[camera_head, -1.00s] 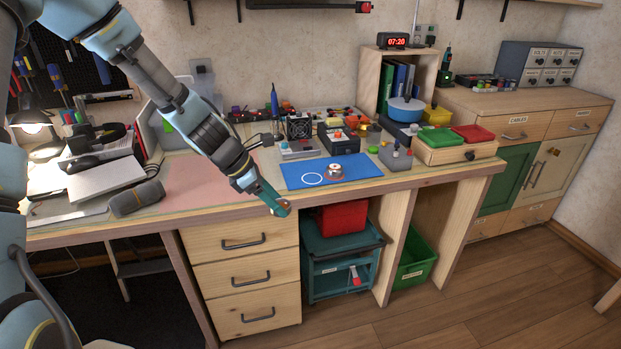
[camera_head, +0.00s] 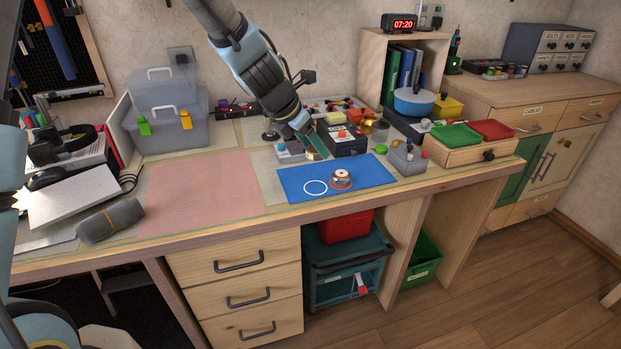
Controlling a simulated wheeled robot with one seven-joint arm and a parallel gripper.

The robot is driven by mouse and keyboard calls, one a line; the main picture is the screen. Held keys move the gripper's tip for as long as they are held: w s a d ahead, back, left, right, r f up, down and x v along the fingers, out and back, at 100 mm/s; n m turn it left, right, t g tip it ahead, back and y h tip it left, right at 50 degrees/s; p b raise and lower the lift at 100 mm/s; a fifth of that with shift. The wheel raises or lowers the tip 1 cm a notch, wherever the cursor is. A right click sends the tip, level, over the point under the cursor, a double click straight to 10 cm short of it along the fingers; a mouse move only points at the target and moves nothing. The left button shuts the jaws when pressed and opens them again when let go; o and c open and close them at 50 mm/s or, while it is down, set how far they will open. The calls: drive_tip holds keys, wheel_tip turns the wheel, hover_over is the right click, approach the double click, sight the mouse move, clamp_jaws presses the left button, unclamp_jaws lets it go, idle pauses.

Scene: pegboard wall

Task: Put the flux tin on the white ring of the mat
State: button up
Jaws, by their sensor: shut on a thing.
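The blue mat (camera_head: 362,176) lies near the bench's front edge, with a thin white ring (camera_head: 315,187) on its left part. Nothing stands inside the ring. A small round copper-and-silver thing with a pale top (camera_head: 341,180) stands on the mat just right of the ring; I cannot tell whether it is the flux tin. My gripper (camera_head: 316,150) is above the bench by the mat's back edge, pointing down. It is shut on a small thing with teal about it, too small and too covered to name.
Behind the mat stand a dark box (camera_head: 346,139), a grey device (camera_head: 290,151) and several small parts. A grey block with knobs (camera_head: 407,158) stands right of the mat. The pink mat (camera_head: 203,185) at left is clear.

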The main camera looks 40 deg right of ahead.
wheel_tip(320, 180, down, 10)
drive_tip(key=shift+r+b, duration=0.2)
drive_tip(key=shift+b, duration=0.2)
drive_tip(key=o, duration=1.4)
drive_tip(key=shift+f, duration=0.1)
drive_tip(key=v, duration=1.2)
drive_tip(key=shift+w+a, duration=0.1)
drive_tip(key=shift+w, duration=0.05)
